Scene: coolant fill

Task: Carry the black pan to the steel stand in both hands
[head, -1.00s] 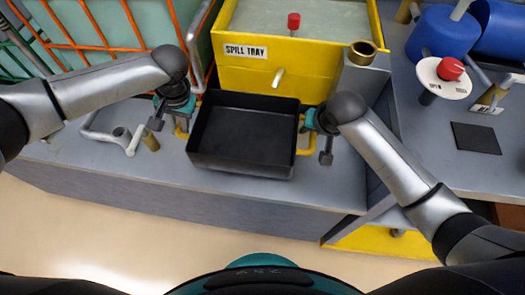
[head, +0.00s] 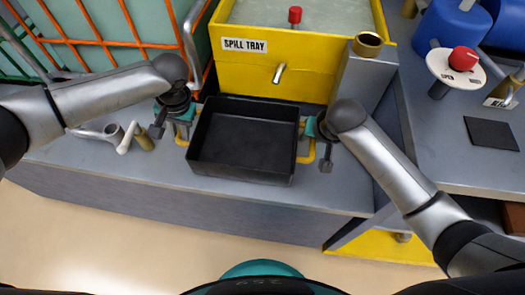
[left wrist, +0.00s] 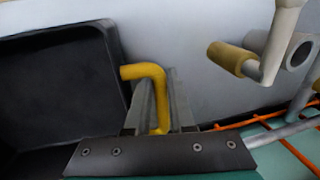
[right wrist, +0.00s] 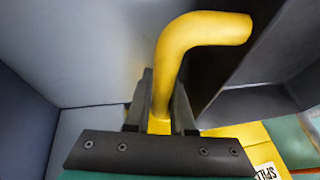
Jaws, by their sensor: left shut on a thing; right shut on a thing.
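The black pan (head: 243,138) is a shallow, open rectangular pan that looks empty and about level, just in front of the spill tray. My left gripper (head: 182,115) is shut on its left yellow handle, which shows between the jaws in the left wrist view (left wrist: 158,88). My right gripper (head: 314,127) is shut on its right yellow handle, also between the jaws in the right wrist view (right wrist: 172,60). Whether the pan's underside touches the grey bench (head: 120,175) is hidden. I cannot tell which surface is the steel stand.
The yellow spill tray (head: 300,75) stands right behind the pan. Pipe fittings (head: 125,135) lie on the bench to the left. An orange-barred, pale green tank (head: 95,40) is back left. A grey block with a brass ring (head: 368,44) and a red-knobbed valve (head: 464,60) are to the right.

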